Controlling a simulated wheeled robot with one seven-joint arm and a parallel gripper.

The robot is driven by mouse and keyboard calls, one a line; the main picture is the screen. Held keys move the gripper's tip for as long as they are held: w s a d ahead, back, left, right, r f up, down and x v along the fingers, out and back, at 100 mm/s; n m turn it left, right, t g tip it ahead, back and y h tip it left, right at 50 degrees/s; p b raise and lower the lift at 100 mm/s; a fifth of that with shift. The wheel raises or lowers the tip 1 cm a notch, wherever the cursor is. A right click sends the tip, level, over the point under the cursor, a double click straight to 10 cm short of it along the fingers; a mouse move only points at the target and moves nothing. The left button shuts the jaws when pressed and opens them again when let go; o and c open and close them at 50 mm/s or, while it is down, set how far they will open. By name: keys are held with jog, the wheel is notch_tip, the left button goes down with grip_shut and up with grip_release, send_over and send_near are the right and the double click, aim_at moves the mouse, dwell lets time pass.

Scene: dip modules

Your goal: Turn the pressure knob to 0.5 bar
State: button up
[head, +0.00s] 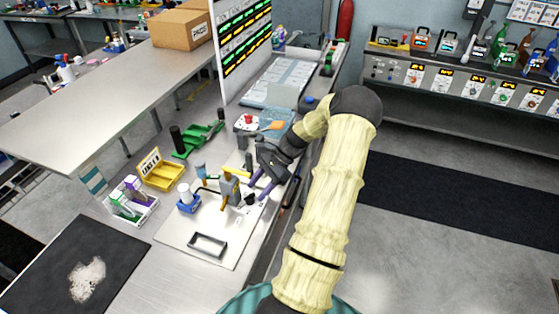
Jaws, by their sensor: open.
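My gripper (261,186) is over the white board (194,238) on the bench, its two purple fingers apart and empty. A small black round part (250,199), possibly the pressure knob, shows just below the fingertips; whether they touch it I cannot tell. Left of it stands a gold-and-grey fitting (229,188) with a yellow top, upright on the board. No pressure reading is legible, and my arm covers part of the area to the right.
A blue-based white bottle (187,199), a yellow bin (162,175) and a white tray of bottles (131,198) stand to the left. A green device (199,139) and a red-topped box (247,124) are behind.

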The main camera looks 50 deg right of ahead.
jog(key=b+v, duration=0.2)
jog(key=v, duration=1.2)
jog(key=shift+d+r, duration=0.25)
jog(key=shift+s, duration=0.1)
